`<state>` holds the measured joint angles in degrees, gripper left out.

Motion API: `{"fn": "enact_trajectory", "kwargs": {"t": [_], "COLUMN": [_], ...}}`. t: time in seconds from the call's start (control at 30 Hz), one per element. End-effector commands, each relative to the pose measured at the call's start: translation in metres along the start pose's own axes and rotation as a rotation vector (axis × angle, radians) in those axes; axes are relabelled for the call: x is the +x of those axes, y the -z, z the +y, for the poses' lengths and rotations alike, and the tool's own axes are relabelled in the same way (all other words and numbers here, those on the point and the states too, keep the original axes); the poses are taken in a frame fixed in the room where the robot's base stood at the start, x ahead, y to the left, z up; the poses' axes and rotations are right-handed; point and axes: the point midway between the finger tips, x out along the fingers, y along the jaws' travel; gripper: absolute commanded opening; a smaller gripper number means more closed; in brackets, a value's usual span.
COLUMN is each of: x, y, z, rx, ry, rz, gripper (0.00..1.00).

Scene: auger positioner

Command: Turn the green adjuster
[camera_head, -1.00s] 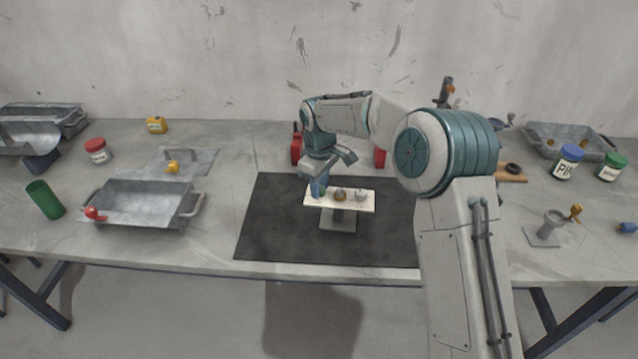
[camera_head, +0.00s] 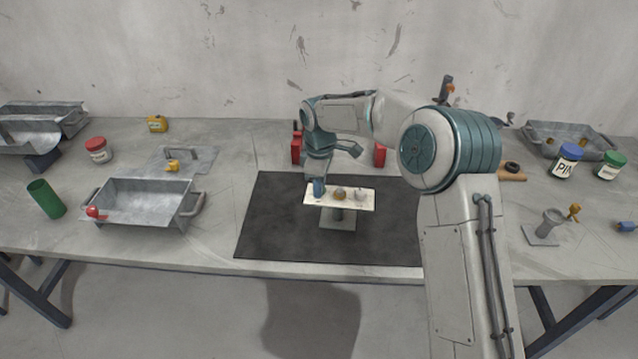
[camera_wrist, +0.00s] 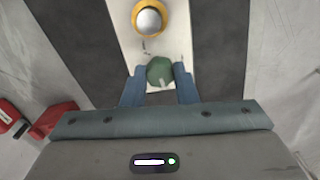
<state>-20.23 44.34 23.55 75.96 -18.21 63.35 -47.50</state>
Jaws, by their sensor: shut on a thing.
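The green adjuster (camera_wrist: 160,71) is a round knob with a pale mark on its lower part, at the end of a white panel (camera_wrist: 129,35) in the wrist view. My gripper (camera_wrist: 160,82) is shut on it, one blue finger on each side. In the head view my gripper (camera_head: 318,188) is at the left end of the panel (camera_head: 349,207) and hides the green adjuster. The panel stands on a small grey post and base (camera_head: 338,222).
A yellow-ringed knob (camera_wrist: 149,18) with a silver dome is beside the green adjuster. A further pale knob (camera_head: 361,195) is at the panel's right. Red blocks (camera_head: 296,149) stand behind the black mat (camera_head: 275,235). A metal tray (camera_head: 140,205) is at left.

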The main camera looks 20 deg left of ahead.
Motion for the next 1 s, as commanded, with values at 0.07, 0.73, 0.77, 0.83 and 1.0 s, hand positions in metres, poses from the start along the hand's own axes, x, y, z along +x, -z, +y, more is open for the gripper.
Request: {"fn": "enact_trajectory", "kwargs": {"t": [0.07, 0.73, 0.77, 0.83, 1.0], "x": [-0.001, -0.022, -0.028, -0.043, -0.084], "y": [0.000, 0.000, 0.001, 0.001, 0.001], "z": [0.001, 0.001, 0.001, 0.001, 0.001], "rx": [0.001, 0.003, 0.003, 0.003, 0.002], "ry": [-0.002, -0.003, -0.004, -0.005, -0.005], "rz": [0.000, 0.002, 0.003, 0.003, 0.002], "gripper": [0.03, 0.48, 0.48, 0.48, 0.48]}}
